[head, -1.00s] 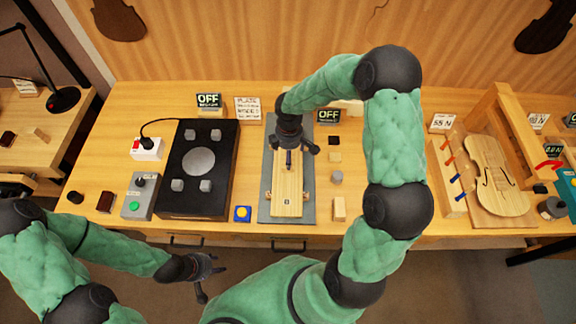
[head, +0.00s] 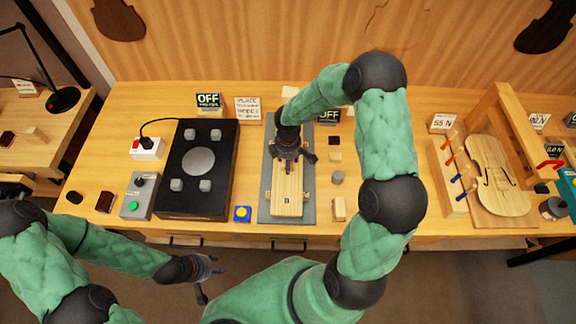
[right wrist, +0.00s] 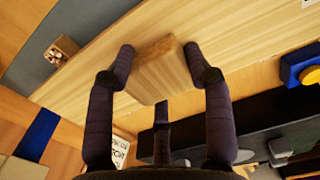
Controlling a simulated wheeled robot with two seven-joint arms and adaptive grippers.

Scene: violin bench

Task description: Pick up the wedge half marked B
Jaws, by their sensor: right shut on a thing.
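The wedge half marked B (head: 287,207) is a long pale wooden piece with a small B near its front end. It lies lengthwise over the grey mat (head: 309,210) in the head view. My right gripper (head: 288,155) is over its rear part, pointing down.
Left of the mat are a black plate unit (head: 164,205) and a blue box with a yellow button (head: 242,214). Small blocks (head: 339,208) stand right of the mat. A violin body (head: 495,175) lies farther right. Bench space between blocks and violin is partly behind my right arm.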

